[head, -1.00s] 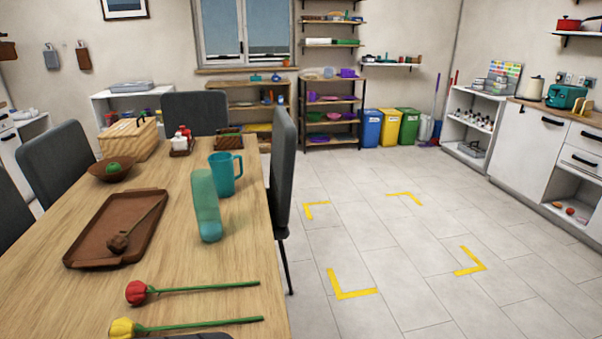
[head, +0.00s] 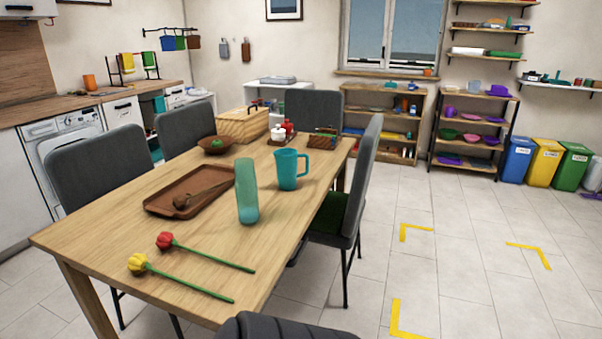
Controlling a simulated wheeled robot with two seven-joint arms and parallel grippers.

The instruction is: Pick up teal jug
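The teal jug (head: 287,170) stands upright on the wooden dining table (head: 118,217), near its right edge, with its handle pointing right. A translucent green tumbler or vase (head: 246,192) stands in front of it and slightly left, close to it in the picture. Neither of my grippers shows in the head view.
A brown tray (head: 160,207) with a wooden spoon lies left of the tumbler. A red flower (head: 166,240) and a yellow flower (head: 138,263) lie at the table's near end. Chairs surround the table, one (head: 362,190) close on the right. Floor is open at right.

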